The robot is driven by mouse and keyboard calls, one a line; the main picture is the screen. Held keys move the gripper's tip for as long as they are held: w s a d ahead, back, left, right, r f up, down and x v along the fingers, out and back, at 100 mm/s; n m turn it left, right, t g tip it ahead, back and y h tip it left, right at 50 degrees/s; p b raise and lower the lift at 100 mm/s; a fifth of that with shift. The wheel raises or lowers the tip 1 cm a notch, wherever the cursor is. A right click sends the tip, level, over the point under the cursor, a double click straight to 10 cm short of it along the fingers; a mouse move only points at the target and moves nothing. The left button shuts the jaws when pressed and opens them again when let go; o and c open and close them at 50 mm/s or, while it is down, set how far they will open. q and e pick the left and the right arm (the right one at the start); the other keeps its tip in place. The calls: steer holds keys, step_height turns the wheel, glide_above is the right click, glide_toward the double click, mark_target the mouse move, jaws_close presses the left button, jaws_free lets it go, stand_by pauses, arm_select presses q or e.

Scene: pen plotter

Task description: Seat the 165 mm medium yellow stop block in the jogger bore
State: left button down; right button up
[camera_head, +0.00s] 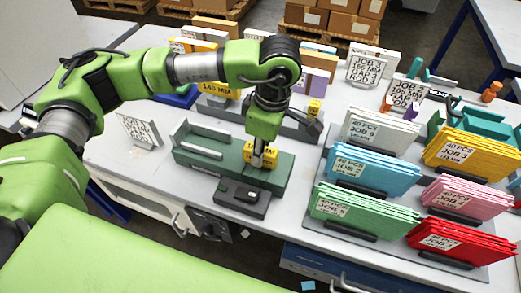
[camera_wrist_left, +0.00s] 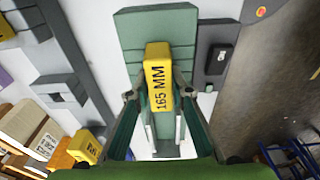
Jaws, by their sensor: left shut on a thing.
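The yellow stop block (camera_head: 272,153) is held in my left gripper (camera_head: 260,158) over the right part of the green jogger (camera_head: 205,158). In the left wrist view, the block (camera_wrist_left: 158,70) shows its "165 MM" label between the two fingers of the left gripper (camera_wrist_left: 158,97). The jogger (camera_wrist_left: 155,25) lies directly behind the block in that view. The bore is hidden under the block, and I cannot tell whether the block's lower end is in it or above it. My right gripper is not in view.
A grey rack (camera_head: 225,110) behind the jogger holds a yellow "140 MM" block (camera_head: 222,89) and a small yellow block (camera_head: 314,107). Coloured card stacks (camera_head: 375,170) fill the right side. A white sign (camera_head: 138,129) stands left. A dark control box (camera_head: 241,197) sits in front.

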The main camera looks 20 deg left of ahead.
arm_select(q)
steer(key=c, duration=1.7)
jaws_free()
steer(key=shift+f, duration=0.1)
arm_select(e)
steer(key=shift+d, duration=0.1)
arm_select(q)
steer(key=shift+r, duration=0.25)
steer(key=r, duration=0.6)
steer(key=shift+d+r, duration=0.3)
steer(key=shift+d, duration=0.1)
steer(key=shift+r, duration=0.4)
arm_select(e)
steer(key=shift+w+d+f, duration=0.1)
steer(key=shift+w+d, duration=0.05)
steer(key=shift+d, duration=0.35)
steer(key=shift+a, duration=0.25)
